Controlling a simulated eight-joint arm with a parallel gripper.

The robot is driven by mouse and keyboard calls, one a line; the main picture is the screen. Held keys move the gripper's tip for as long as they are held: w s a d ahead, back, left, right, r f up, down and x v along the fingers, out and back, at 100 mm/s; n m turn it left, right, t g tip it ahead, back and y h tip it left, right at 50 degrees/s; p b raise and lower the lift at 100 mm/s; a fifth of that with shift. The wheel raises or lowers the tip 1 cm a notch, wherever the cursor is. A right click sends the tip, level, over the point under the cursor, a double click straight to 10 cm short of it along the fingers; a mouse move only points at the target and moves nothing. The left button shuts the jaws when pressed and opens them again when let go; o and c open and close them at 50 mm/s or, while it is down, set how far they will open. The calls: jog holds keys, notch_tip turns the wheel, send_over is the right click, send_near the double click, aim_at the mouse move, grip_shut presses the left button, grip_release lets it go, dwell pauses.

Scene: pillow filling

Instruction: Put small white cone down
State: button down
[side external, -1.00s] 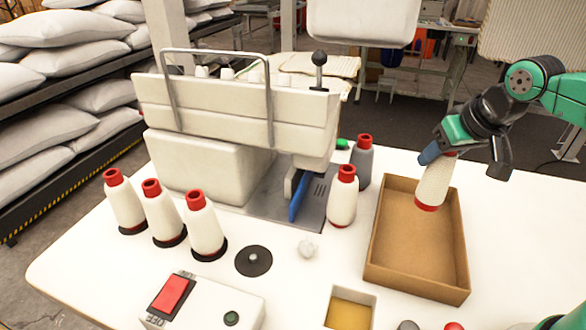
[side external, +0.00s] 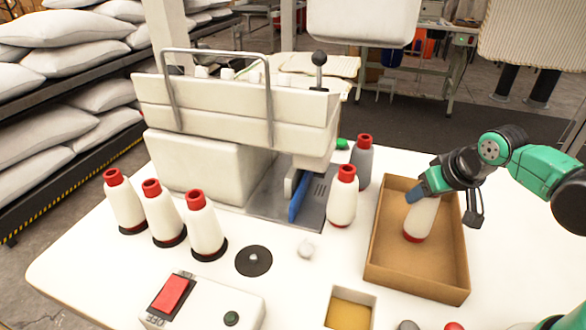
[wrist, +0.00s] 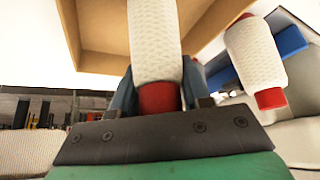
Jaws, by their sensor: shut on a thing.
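My gripper (side external: 419,191) is shut on a white thread cone (side external: 421,217) with a red base. The cone is nearly upright, tilted a little, inside or just over the open brown cardboard box (side external: 455,240). I cannot tell whether its base touches the box floor. In the wrist view the held cone (wrist: 154,42) sits between my fingers, its red end towards the gripper, with the box (wrist: 95,35) beyond it.
A white cone (side external: 342,203) and a grey cone (side external: 362,163) stand left of the box. Several white cones (side external: 163,215) stand further left. The sewing machine (side external: 235,120) is behind them. A small yellow-bottomed tray (side external: 350,310) is in front.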

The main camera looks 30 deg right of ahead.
jog(key=shift+f, duration=0.1)
jog(key=shift+c, duration=2.1)
grip_release()
jog(key=s+a+r+n+t+y, duration=0.1)
jog(key=a+r+n, duration=0.1)
jog(key=a+r, duration=0.2)
jog(key=shift+s+a+r+n, duration=0.3)
jog(key=shift+r+n, duration=0.1)
jog(key=shift+r, duration=0.85)
